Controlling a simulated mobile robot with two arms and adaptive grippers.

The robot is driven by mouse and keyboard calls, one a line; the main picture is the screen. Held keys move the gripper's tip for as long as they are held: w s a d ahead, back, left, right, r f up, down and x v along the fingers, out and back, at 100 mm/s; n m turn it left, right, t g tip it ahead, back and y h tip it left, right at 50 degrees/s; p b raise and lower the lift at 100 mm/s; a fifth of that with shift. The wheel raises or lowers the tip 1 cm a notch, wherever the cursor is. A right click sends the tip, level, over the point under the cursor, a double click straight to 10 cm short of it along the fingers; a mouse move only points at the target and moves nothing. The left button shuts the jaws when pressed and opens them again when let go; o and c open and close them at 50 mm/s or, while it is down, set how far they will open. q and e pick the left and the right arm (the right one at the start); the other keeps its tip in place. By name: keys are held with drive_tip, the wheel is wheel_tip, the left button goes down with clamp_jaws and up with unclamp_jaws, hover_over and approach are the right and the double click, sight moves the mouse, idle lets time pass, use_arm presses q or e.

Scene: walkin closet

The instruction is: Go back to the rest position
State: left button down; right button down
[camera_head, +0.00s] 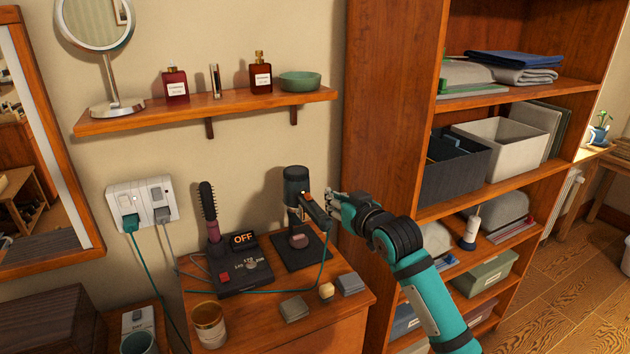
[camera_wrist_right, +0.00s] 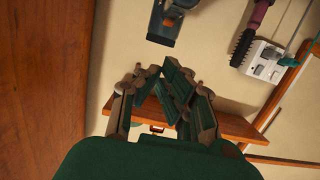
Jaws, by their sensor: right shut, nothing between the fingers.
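My right gripper (camera_head: 335,203) reaches in from the lower right in the head view. Its fingers are together and empty, just right of a dark upright tool (camera_head: 297,188) on a black stand (camera_head: 300,250). From the head view I cannot tell whether the fingers touch the tool's handle. In the right wrist view the closed fingers (camera_wrist_right: 170,95) point toward the wall, and the dark tool (camera_wrist_right: 163,22) shows apart from them at the top. My left gripper is not in view.
A hairbrush (camera_head: 209,212) stands by a control box (camera_head: 240,272) with an OFF display. A cup (camera_head: 209,324) and small blocks sit on the wooden cabinet. A wall shelf (camera_head: 205,108) holds bottles above. A tall shelf unit (camera_head: 400,100) stands close beside my right arm.

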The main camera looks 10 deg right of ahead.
drive_tip(key=s+a+f+g+h, duration=0.2)
drive_tip(key=s+f+g, duration=0.4)
drive_tip(key=s+f, duration=1.35)
drive_tip(key=s+d+f+g+h, duration=0.1)
drive_tip(key=s+f+g, duration=0.25)
drive_tip(key=s, duration=0.85)
drive_tip(key=s+d+f+g, duration=0.2)
drive_tip(key=s+f, duration=0.3)
drive_tip(key=s, duration=0.7)
wheel_tip(320, 180, down, 30)
drive_tip(key=s+r+g+b, duration=0.1)
drive_tip(key=s+g+b, duration=0.1)
drive_tip(key=s+d+f+b, duration=0.2)
drive_tip(key=s+f, duration=1.4)
drive_tip(key=f, duration=0.1)
drive_tip(key=shift+d+g+h, duration=0.3)
drive_tip(key=shift+d+g, duration=0.1)
drive_tip(key=shift+g, duration=0.05)
